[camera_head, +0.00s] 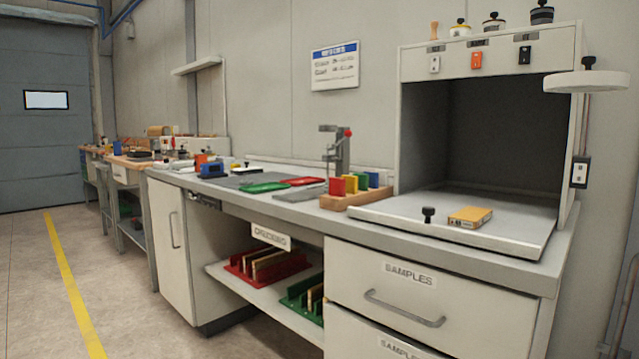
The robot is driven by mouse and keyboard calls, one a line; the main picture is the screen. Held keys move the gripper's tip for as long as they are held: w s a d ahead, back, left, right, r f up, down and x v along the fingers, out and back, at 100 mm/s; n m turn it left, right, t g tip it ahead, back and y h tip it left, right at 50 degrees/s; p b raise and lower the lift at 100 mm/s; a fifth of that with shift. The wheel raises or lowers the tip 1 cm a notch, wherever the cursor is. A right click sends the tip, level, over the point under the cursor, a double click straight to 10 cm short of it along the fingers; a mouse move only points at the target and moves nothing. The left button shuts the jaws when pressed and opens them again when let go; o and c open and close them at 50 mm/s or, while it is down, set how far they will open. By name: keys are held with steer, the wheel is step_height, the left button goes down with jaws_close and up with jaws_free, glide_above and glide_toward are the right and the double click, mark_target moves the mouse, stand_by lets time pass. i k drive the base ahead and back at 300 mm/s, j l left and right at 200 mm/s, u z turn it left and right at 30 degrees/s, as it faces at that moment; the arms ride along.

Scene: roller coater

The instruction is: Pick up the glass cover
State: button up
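No clear glass cover can be made out for certain. A flat pale panel (480,236) with a raised edge lies in the mouth of the white open-fronted cabinet (400,130) at the right. A black knob (429,214) stands on the panel's front left part. I cannot tell whether the knob is a handle of a see-through cover. A small yellow box (470,217) lies flat just right of the knob. My gripper is not in view.
The grey bench (330,222) runs back to the left. A wooden rack (356,197) with coloured blocks stands left of the cabinet. A round white disc (586,82) juts out at the right. A drawer (408,295) marked SAMPLES is shut. The floor (110,270) at left is clear.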

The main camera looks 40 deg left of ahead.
mark_target(246, 182)
steer(key=u, duration=1.8)
steer(key=z, duration=0.2)
steer(key=i+j+z, duration=0.55)
steer(key=z, duration=0.25)
steer(key=j, duration=0.1)
